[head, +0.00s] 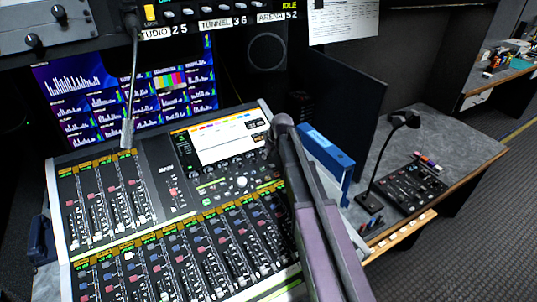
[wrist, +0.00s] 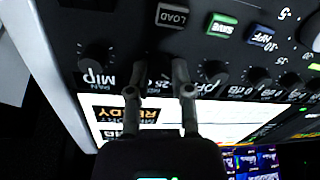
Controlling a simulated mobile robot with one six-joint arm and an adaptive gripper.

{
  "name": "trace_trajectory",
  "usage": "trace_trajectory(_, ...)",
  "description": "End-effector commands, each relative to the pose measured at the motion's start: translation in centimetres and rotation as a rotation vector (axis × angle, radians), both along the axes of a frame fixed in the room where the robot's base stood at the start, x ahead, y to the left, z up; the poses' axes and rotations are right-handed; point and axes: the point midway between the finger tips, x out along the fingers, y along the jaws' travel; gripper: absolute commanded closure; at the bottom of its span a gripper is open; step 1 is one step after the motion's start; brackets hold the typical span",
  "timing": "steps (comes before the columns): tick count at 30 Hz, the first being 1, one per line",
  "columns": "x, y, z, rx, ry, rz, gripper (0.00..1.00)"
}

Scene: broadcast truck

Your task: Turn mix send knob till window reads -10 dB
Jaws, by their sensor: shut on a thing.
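The mixing console (head: 150,185) fills the middle of the head view, with a lit screen (head: 228,142) and a row of small knobs under it. My gripper (head: 270,150) reaches the screen's lower right side. In the wrist view my gripper (wrist: 158,66) has its two fingers close together on the knob row, shut on a knob that the fingers mostly hide. A dark knob (wrist: 95,54) stands to one side and another (wrist: 215,69) to the other. The readout by the held knob is partly covered, and I cannot read its value.
A load button (wrist: 172,16), a green save button (wrist: 222,28) and a blue button (wrist: 261,36) lie near the fingers. A gooseneck microphone (head: 130,100) stands at the console's left. A blue binder (head: 325,150) and a desk microphone (head: 385,160) are at the right.

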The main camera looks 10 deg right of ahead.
Motion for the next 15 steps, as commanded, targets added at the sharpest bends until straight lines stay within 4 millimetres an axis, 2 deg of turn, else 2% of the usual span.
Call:
trace_trajectory(8,-0.09,-0.02,-0.08,0.031,0.012,-0.075,1.0)
trace_trajectory(15,-0.17,-0.07,-0.12,0.09,0.032,-0.222,1.0)
